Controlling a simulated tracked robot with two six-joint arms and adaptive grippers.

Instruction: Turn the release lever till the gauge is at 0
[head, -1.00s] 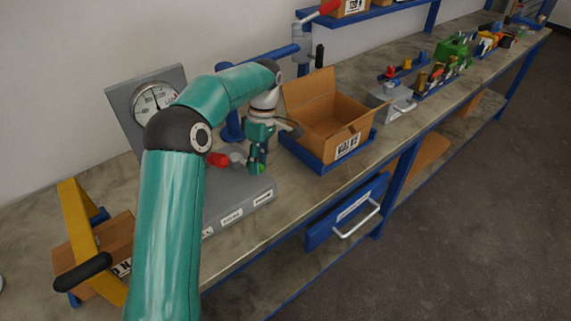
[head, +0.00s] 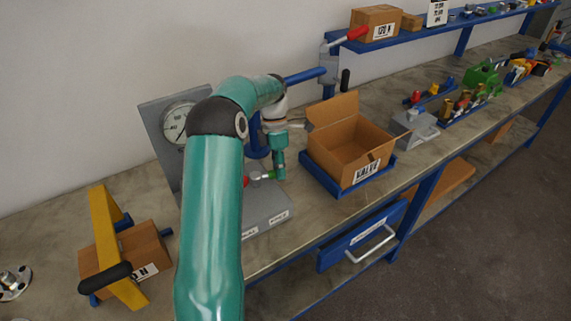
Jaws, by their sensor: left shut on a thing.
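The pressure gauge (head: 173,127) is a round white dial on an upright grey panel (head: 157,118). My left arm covers its right side, and the needle is too small and hidden to read. My right gripper is not in view.
An open cardboard box (head: 344,150) in a blue tray (head: 323,182) stands right of the base. A grey box (head: 414,128) stands farther right. Bare bench lies in front of the base.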

